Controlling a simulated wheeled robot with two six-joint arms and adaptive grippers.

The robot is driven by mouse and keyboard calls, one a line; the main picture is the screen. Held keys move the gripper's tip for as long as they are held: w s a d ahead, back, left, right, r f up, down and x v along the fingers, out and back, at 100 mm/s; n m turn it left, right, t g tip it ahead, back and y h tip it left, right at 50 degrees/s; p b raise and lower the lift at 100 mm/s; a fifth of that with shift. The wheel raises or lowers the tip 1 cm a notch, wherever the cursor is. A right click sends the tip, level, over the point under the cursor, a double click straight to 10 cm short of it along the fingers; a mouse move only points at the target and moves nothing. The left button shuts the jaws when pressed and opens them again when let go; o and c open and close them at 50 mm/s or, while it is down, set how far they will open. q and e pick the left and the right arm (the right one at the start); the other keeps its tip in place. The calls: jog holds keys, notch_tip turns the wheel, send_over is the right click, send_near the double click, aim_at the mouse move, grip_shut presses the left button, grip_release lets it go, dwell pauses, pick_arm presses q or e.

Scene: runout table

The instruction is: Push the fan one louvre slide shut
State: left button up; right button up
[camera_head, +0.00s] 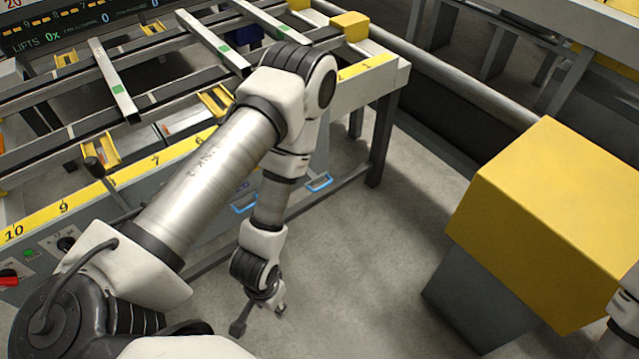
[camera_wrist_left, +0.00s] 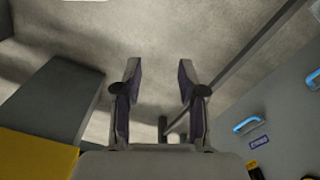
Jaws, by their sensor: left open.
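I cannot pick out the fan one louvre slide for sure. Two blue handles show on the grey side panel of the table, one nearer the corner (camera_head: 320,182) and one further left (camera_head: 243,207). The left wrist view shows blue handles at its right, one beside a small purple label (camera_wrist_left: 259,142) too small to read. My left gripper (camera_head: 260,312) hangs low over the floor in front of the panel, apart from the handles. Its fingers (camera_wrist_left: 160,75) are spread with nothing between them. My right gripper is out of view.
The runout table's numbered yellow strip (camera_head: 62,207) and rails lie at upper left, behind my left arm. A large yellow block (camera_head: 550,215) on a grey base (camera_head: 475,300) stands at right. Bare floor (camera_head: 370,270) lies between. A dark table leg (camera_head: 381,140) stands at the corner.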

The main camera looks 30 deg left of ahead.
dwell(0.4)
pick_arm(q)
jog(key=c, duration=0.7)
jog(key=shift+w+m, duration=0.25)
jog(key=shift+m, duration=0.35)
grip_shut()
jog(key=w+a+f+m+t+y+b, duration=0.25)
jog(key=w+m+t+b, duration=0.4)
jog(key=w, duration=0.45)
jog(key=w+a+f+m+t+y+b, duration=0.1)
jog(key=w+a+m+t+y+b, duration=0.2)
jog(key=w+m+t+b, duration=0.55)
jog(key=w+d+f+n+t+y+b, duration=0.15)
jog(key=w+f+b, duration=0.5)
jog(key=b, duration=0.75)
jog(key=w+d+f+m+t+y+b, duration=0.15)
jog(key=w+f+b, duration=0.45)
jog(key=b, duration=0.7)
jog(key=w+a+r+n+b, duration=0.1)
jog(key=w+a+b, duration=0.5)
jog(key=w, duration=0.3)
jog(key=shift+w+a+r+h+b, duration=0.3)
jog(key=shift+w+a+r+h, duration=0.05)
jog(key=shift+a+r+h, duration=0.1)
